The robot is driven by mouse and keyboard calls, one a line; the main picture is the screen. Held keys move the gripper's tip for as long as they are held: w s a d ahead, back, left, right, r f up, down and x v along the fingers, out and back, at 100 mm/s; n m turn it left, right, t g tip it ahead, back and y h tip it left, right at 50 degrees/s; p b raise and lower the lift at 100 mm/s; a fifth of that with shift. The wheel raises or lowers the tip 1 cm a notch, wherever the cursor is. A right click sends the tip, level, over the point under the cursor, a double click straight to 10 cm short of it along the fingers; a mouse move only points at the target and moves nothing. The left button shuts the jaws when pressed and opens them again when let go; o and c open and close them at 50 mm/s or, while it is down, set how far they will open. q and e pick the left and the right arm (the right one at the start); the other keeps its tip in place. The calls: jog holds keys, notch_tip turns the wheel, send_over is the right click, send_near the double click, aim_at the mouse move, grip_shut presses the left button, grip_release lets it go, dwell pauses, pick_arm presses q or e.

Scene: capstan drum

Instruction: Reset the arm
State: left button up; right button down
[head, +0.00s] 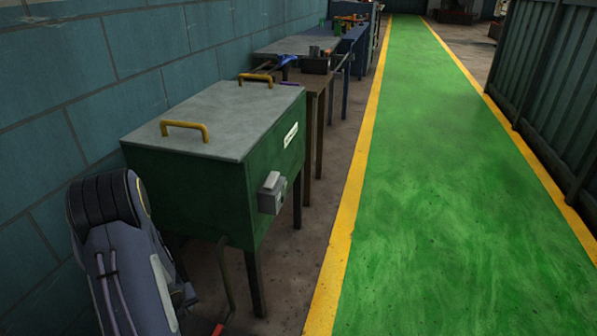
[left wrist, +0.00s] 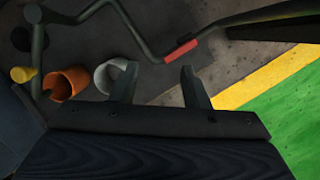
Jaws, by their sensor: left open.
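My left arm (head: 125,255) comes in at the lower left of the head view, in front of a green cabinet. Its gripper is not clearly seen there. In the left wrist view my left gripper (left wrist: 158,85) is open, with its two fingers apart and nothing between them. A dark bent bar with a red grip (left wrist: 181,50) lies beyond the fingertips, apart from them. The bar with its red end (head: 217,329) also shows at the bottom of the head view. My right gripper is in neither view.
The green cabinet (head: 213,165) with yellow handles stands against the block wall. Benches (head: 300,50) line up behind it. An orange cup (left wrist: 70,82) and a grey cup (left wrist: 108,76) are near the bar. The green walkway (head: 440,200) is clear; a dark fence (head: 555,90) bounds its right.

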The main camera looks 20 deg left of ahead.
pick_arm(q)
jog(key=w+d+r+n+t, duration=0.1)
jog(key=d+r+n, duration=0.4)
jog(key=r+n, duration=0.3)
jog(key=w+d+r+n+t, duration=0.1)
jog(key=d+r+n, duration=0.5)
jog(key=r, duration=0.4)
jog(key=s+d+r+n+t+h, duration=0.1)
jog(key=s+d+r+n+h, duration=0.2)
jog(key=s+d+r+n, duration=0.5)
jog(key=s+d+r+n+t+h, duration=0.1)
jog(key=d+n+h, duration=0.2)
jog(key=d, duration=0.8)
notch_tip(320, 180, up, 32)
jog(key=s+p, duration=0.1)
jog(key=p, duration=3)
jog(key=shift+d+f+h, duration=0.25)
jog(key=shift+d+h, duration=0.05)
jog(key=shift+d, duration=0.15)
jog(key=shift+c, duration=0.4)
jog(key=shift+s+a+n, duration=0.1)
jog(key=shift+n, duration=0.2)
jog(key=shift+c, duration=0.2)
